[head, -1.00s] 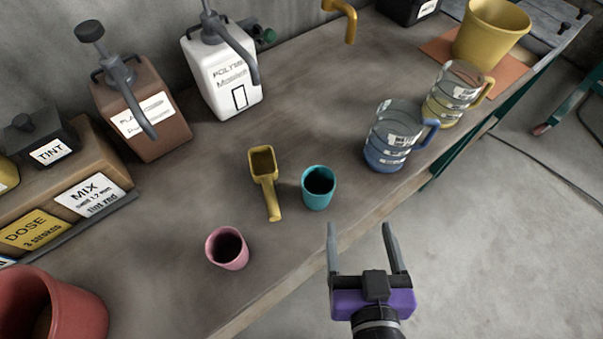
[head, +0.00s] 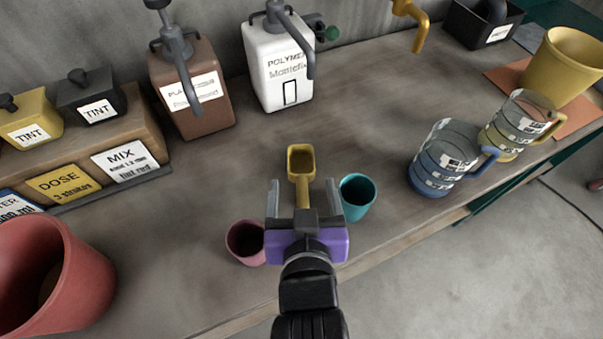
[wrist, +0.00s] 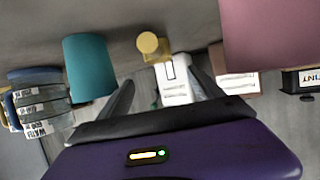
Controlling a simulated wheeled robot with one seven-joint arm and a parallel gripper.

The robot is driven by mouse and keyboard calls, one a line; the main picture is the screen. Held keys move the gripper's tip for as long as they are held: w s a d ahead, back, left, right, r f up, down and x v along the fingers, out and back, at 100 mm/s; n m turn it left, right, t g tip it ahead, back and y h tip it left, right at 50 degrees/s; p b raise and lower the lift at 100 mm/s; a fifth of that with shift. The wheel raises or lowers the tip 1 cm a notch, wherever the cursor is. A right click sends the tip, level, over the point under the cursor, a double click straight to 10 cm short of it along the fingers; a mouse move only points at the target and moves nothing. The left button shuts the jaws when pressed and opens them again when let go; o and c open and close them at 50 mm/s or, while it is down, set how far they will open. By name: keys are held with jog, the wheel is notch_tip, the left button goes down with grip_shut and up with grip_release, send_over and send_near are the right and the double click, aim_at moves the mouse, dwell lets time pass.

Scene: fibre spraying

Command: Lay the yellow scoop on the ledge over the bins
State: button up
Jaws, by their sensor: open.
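The yellow scoop (head: 301,160) lies on the workbench, its bowl towards the back wall and its handle towards me. My gripper (head: 303,190) is open, its two fingers either side of the handle in the head view. The lower handle is hidden behind the gripper body. In the wrist view the yellow handle end (wrist: 151,46) shows ahead of the open fingers, apart from them. Two bins, a yellow one (head: 30,122) and a black one (head: 92,98), both labelled TINT, stand on a wooden ledge (head: 138,118) at the left.
A teal cup (head: 357,196) stands close right of my gripper, a pink cup (head: 245,241) close left. A red bucket (head: 75,275) is at front left. Brown (head: 195,100) and white (head: 278,65) pump jugs stand behind. Measuring jugs (head: 445,160) are at right.

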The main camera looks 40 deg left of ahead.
aim_at(302, 173)
jog(key=shift+w+a+f, duration=0.15)
jog(key=shift+a+f, duration=0.05)
jog(key=shift+f, duration=0.25)
jog(key=shift+w+a+f, duration=0.15)
jog(key=shift+f, duration=0.25)
jog(key=shift+x, duration=3.25)
jog(key=c, duration=1.6)
jog(key=shift+r, duration=0.1)
notch_tip(302, 173, up, 20)
jog(key=shift+f+p, duration=0.1)
jog(key=shift+p, duration=0.75)
